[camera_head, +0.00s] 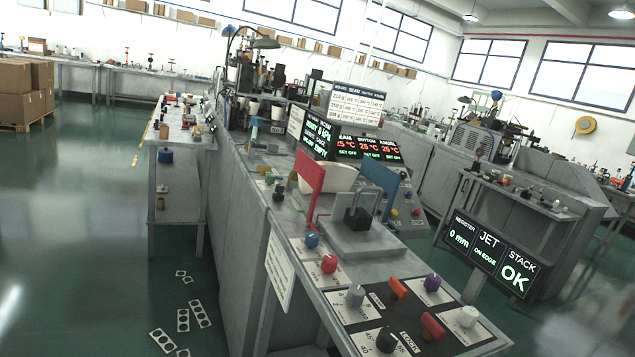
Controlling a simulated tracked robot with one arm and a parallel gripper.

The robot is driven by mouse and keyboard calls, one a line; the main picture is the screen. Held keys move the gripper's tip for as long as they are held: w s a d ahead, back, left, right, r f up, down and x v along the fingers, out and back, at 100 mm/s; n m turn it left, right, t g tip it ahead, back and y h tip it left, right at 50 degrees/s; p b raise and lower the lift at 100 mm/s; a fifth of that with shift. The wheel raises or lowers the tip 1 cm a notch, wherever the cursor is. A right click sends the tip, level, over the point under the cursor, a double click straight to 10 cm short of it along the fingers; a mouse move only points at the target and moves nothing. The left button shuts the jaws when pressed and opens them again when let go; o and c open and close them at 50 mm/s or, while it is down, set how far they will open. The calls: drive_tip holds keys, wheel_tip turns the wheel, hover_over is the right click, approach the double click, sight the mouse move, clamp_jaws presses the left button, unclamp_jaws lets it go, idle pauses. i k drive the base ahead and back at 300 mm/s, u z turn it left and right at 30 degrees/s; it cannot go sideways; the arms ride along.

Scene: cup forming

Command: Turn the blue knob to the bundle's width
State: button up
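The blue knob (312,240) stands on a pale dial plate at the left edge of the grey bench, behind the red knob (329,263). Its pointer setting is too small to read. I cannot make out a bundle for certain. A white rounded piece (335,176) sits between an upright red plate (310,172) and an upright blue plate (382,178). A black block (357,218) sits on a grey plate in front of them. My gripper does not show in this view.
Nearer on the bench are grey (355,295), purple (432,283), white (467,317) and black (387,340) knobs, with orange (398,288) and red (433,325) levers. A display (487,254) reads 0 mm, ON EDGE, OK. Green floor (110,230) is open at left.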

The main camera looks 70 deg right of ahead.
sight(312, 239)
drive_tip(key=z, duration=2.5)
drive_tip(key=k, duration=0.6)
drive_tip(key=u, duration=0.4)
drive_tip(key=i, duration=0.5)
drive_tip(key=u, duration=0.1)
